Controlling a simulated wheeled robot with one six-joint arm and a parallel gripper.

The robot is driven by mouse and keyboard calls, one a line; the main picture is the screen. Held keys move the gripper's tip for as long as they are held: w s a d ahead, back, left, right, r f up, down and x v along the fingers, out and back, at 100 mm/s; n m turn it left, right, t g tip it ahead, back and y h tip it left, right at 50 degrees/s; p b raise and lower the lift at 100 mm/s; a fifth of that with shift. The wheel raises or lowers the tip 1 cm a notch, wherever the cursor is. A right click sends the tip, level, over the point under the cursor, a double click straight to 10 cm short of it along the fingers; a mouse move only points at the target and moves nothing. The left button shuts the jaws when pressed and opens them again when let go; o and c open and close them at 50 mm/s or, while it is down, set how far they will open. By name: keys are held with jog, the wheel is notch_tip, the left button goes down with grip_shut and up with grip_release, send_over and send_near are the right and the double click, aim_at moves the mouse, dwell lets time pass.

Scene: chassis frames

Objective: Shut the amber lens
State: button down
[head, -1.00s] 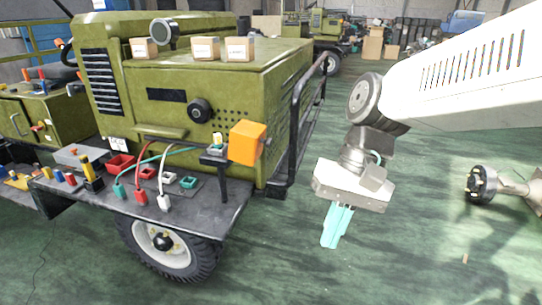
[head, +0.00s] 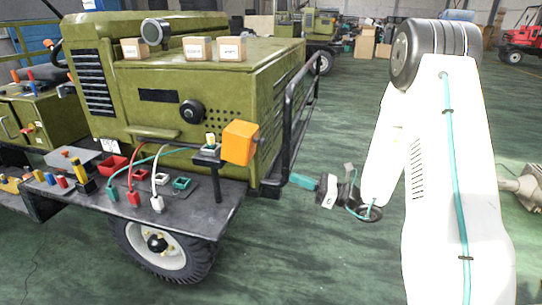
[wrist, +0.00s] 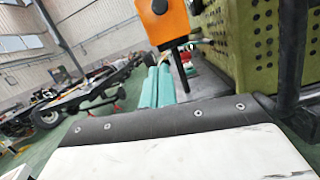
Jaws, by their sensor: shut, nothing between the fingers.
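The amber lens (head: 240,142) is an orange box-shaped cover at the front right corner of the green vehicle. It stands out to the right of a small lamp base (head: 208,149) with a yellow piece on top, on a black post (head: 217,180). The lamp base looks uncovered. My gripper (head: 300,181) has teal fingers, shut and empty, pointing left, to the right of the lens and lower in the picture. In the wrist view, the amber lens (wrist: 163,22) is at the top and my teal fingers (wrist: 156,88) are below it, apart from it.
A black rail (head: 292,110) runs along the vehicle's side, close to my fingers. The grey shelf (head: 195,200) holds red, white and green connectors with cables. Three boxes (head: 198,48) stand on the hood. The green floor to the right is mostly open.

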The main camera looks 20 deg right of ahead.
send_near(253, 147)
jog(key=shift+m+t, duration=0.3)
jog(key=shift+t, duration=0.1)
jog(key=a, duration=0.1)
jog(key=w+a, duration=0.2)
jog(key=a, duration=0.1)
jog(key=shift+f, duration=0.15)
jog(key=shift+d+r, duration=0.1)
jog(key=shift+r, duration=0.45)
jog(key=shift+d+r, duration=0.1)
